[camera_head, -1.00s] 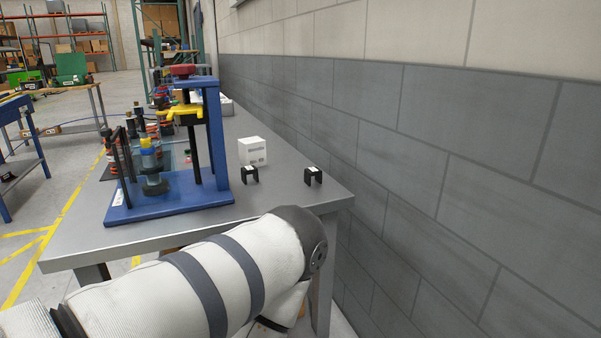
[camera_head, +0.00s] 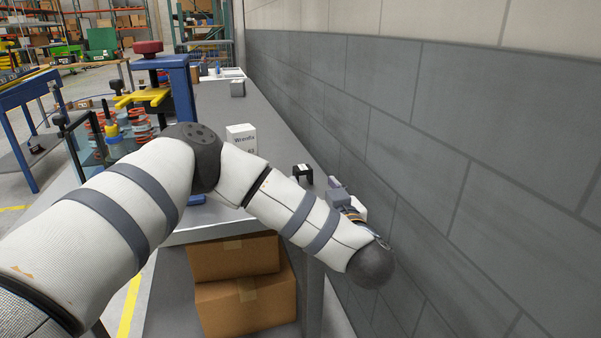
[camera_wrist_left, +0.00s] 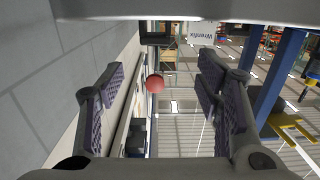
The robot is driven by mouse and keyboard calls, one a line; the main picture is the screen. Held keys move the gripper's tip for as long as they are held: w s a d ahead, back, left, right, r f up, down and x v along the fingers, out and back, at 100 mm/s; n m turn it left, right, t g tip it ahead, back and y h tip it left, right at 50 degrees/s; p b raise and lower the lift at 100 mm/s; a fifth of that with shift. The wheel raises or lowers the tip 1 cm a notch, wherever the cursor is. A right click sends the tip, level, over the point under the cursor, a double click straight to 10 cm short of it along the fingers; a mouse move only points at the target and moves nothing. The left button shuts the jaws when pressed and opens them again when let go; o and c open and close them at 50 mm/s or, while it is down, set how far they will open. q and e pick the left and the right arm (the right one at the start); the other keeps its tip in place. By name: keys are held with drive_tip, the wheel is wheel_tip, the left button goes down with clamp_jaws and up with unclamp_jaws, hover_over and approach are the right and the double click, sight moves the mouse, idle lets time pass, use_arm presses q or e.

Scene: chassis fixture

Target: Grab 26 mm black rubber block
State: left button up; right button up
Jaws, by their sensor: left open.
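One black block (camera_head: 302,172), shaped like a small bridge with a pale mark on top, stands on the grey table near its right edge in the head view. The second black block, seen earlier, does not show now; my left forearm covers that area. My left gripper (camera_head: 340,192) is just right of the visible block and apart from it, partly hidden by my wrist. In the left wrist view its two ridged fingers (camera_wrist_left: 160,78) are spread apart with nothing held between them. I cannot make out a black block there for sure. My right gripper is not in view.
A white box (camera_head: 241,138) with print stands behind the block. The grey wall (camera_head: 430,150) runs close to my gripper on the right. Cardboard boxes (camera_head: 245,305) sit below the tabletop.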

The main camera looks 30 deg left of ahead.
sight(305, 174)
use_arm(q)
drive_tip(key=x, duration=0.6)
drive_tip(key=f+x, duration=0.1)
drive_tip(key=x, duration=0.2)
drive_tip(key=shift+w+f, duration=0.15)
drive_tip(key=shift+w, duration=0.25)
drive_tip(key=c, duration=1.3)
